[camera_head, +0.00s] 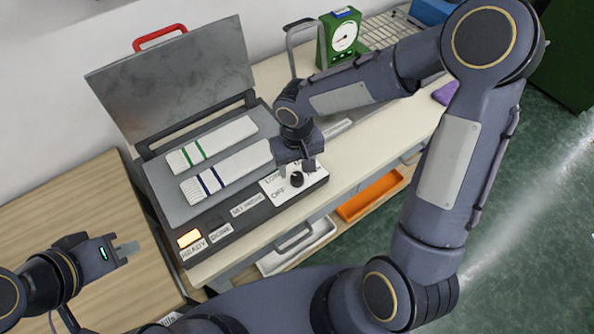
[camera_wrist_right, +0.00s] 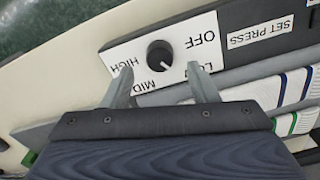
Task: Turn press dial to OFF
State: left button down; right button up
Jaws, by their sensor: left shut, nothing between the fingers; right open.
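The press dial (camera_head: 297,179) is a black round knob on a white label plate at the press's front right corner. In the right wrist view the dial (camera_wrist_right: 158,54) has a white pointer mark on the side towards LOW and MID, away from OFF; which of the two it marks is hard to tell. My right gripper (camera_head: 296,167) is over the plate, close to the dial. In the wrist view its open fingers (camera_wrist_right: 160,80) are spread, with the dial beyond their tips, apart from them. My left gripper (camera_head: 126,250) is shut and empty at the lower left.
The press lid (camera_head: 170,80) stands open behind two striped white knitted pieces (camera_head: 228,172) on the bed. A green gauge (camera_head: 340,38) stands behind my right arm. An orange tray (camera_head: 370,195) and a white tray (camera_head: 297,247) are below the table's front edge.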

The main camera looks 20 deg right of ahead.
aim_at(297, 176)
jog(key=shift+f, duration=1.85)
jog(key=c, duration=1)
